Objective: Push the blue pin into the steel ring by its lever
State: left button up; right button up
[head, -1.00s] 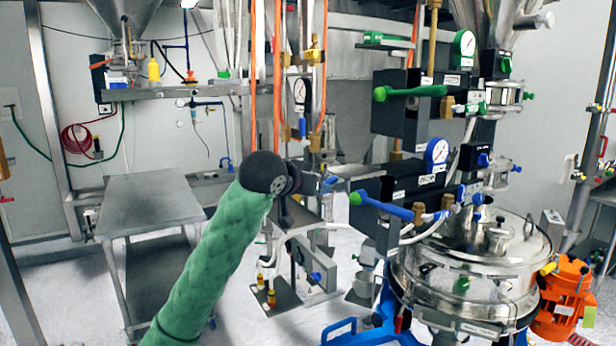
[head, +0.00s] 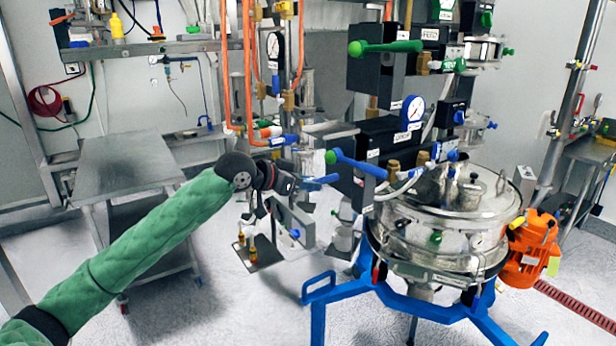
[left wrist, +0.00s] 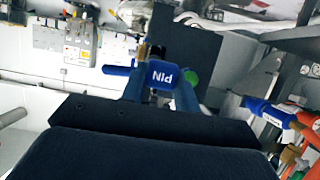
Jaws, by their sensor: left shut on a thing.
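The blue pin part, marked PIN, shows in the left wrist view (left wrist: 163,76). A blue piece (head: 322,179) also shows at the fingertips in the head view. My left gripper (head: 288,184) is shut on the blue pin's lever, left of the black block. The dark gripper body fills the bottom of the left wrist view and hides what lies below. I cannot make out the steel ring clearly, nor how the pin sits relative to it. My right gripper is not in view.
The steel sifter drum (head: 440,225) on blue legs stands right, with an orange motor (head: 530,250). Orange hoses (head: 248,70) hang above. A steel table (head: 125,165) stands left.

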aim_at(321, 181)
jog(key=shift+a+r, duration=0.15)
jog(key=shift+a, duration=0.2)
pick_arm(q)
jog(key=shift+d+r+p, duration=0.1)
jog(key=shift+p, duration=0.25)
jog(key=shift+w+d, duration=0.2)
jog(key=shift+d, duration=0.05)
jog(key=shift+w+d, duration=0.45)
jog(key=shift+d, duration=0.15)
jog(key=shift+w+d+p, duration=0.45)
jog(key=shift+w+d, duration=0.15)
jog(key=shift+d, duration=0.15)
jog(key=shift+w+d, duration=0.25)
jog(key=shift+d, duration=0.15)
jog(key=shift+w+d, duration=0.15)
jog(key=shift+d, duration=0.05)
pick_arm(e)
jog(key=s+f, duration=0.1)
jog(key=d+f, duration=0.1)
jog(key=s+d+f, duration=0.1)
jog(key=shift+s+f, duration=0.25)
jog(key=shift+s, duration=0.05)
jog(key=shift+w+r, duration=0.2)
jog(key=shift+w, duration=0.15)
